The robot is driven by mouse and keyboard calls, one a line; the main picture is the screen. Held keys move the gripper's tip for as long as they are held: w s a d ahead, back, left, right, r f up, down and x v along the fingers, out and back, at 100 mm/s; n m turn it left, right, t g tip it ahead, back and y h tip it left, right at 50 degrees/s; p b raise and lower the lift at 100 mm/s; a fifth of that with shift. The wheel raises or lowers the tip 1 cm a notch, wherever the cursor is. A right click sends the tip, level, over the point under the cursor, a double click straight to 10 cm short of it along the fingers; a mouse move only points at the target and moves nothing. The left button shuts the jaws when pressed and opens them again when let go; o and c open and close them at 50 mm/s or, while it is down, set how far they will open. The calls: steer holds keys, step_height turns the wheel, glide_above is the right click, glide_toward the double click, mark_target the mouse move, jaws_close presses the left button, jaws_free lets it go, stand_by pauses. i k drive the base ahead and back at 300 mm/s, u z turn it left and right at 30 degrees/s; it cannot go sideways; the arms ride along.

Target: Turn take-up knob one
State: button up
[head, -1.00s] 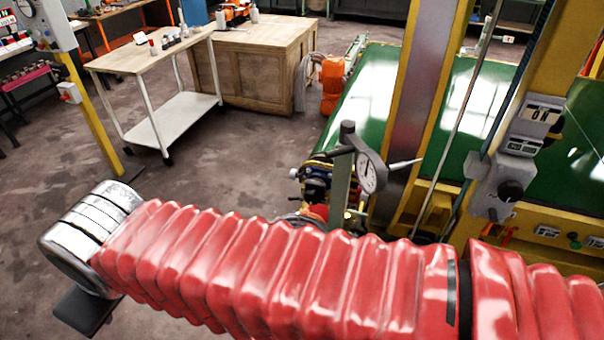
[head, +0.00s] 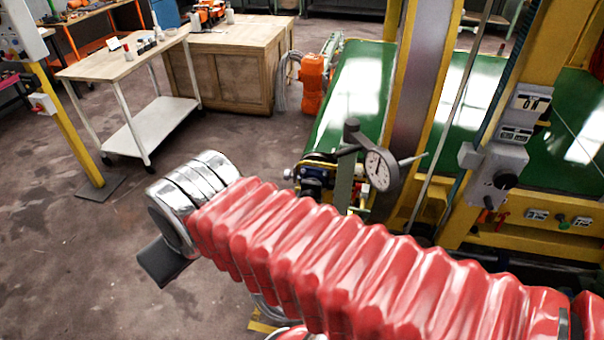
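No knob in view is legibly marked as take-up knob one. A black round knob (head: 503,181) sits on a grey control box (head: 490,170) on the yellow machine post at right. The near end of the green conveyor carries small dark and metal fittings (head: 318,177), partly hidden by my arm; I cannot tell whether a knob is among them. My red-sleeved arm crosses the foreground and ends in silver rings and a dark block at left. My gripper's fingers cannot be seen.
A dial gauge (head: 381,168) on a grey bracket stands just beyond my arm. The green conveyor (head: 352,105) lies behind it, with an orange motor (head: 313,83) beside it. A cart (head: 135,60), wooden cabinet (head: 235,65) and yellow post (head: 72,125) stand left. Bare floor lies between.

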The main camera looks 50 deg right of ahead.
mark_target(288, 175)
steer(key=z, duration=0.2)
steer(key=i, duration=1.65)
steer(key=z, duration=0.05)
